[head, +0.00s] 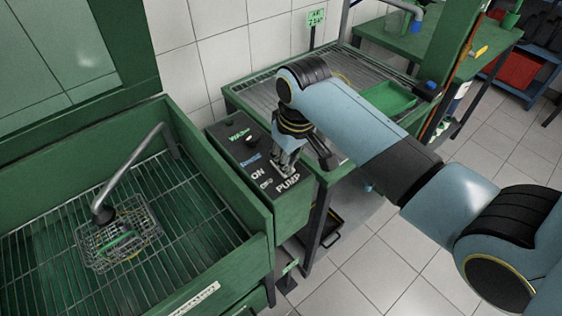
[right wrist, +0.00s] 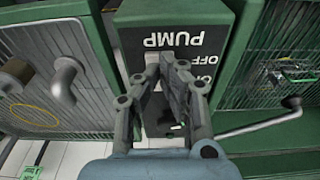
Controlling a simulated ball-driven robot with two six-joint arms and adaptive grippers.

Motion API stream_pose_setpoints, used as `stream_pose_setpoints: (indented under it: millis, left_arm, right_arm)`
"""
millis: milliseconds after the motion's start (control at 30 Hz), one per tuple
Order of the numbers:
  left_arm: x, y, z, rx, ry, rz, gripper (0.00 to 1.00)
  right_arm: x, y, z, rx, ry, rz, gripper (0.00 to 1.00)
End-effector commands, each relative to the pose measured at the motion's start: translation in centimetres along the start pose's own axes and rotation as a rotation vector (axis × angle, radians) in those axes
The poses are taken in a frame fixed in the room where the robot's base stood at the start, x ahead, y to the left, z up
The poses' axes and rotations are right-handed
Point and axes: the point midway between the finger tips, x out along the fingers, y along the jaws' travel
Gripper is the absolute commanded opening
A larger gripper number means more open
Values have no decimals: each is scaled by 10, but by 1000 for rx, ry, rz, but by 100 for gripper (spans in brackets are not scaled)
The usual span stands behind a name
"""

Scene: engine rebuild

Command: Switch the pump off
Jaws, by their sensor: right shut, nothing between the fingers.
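The control box (head: 290,212) is a green box with a black top panel, fixed to the right end of the wash basin. White labels on the panel read PUMP, ON and OFF, and the PUMP label (right wrist: 172,41) shows upside down in the right wrist view. My right gripper (head: 284,170) is shut and empty, pointing down at the panel close to the ON and OFF labels. In the right wrist view its fingertips (right wrist: 166,62) lie over the panel just below the PUMP label. The pump switch is hidden by the fingers, and I cannot tell its position or whether they touch it.
The green wash basin (head: 258,252) at the left holds a grate, a wire basket (head: 118,238) and a bent spout (head: 130,172). A draining bench (head: 232,97) with a green tray (head: 388,98) stands behind my right arm. Tiled floor is open at the lower right.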

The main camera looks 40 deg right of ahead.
Motion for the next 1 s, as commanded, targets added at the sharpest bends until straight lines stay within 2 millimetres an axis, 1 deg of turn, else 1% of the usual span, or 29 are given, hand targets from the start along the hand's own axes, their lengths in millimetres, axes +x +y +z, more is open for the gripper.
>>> stream_pose_setpoints:
  millis: [33, 200, 333, 700, 833, 1000]
  left_arm:
    - [-7, -1, -1, 0, 0, 0, 0]
    - [-22, -2, -3, 0, 1, 0, 0]
    - [-18, -2, -2, 0, 1, 0, 0]
    - [-17, -2, -2, 0, 1, 0, 0]
    - [-17, -2, -2, 0, 1, 0, 0]
    - [-17, -2, -2, 0, 1, 0, 0]
  right_arm:
    - [-8, 0, -1, 0, 1, 0, 0]
    - [-24, 0, -4, 0, 1, 0, 0]
    - [-31, 0, -5, 0, 2, 0, 0]
    - [-62, 0, -10, 0, 1, 0, 0]
    - [-66, 0, -10, 0, 1, 0, 0]
    - [-66, 0, -10, 0, 0, 0, 0]
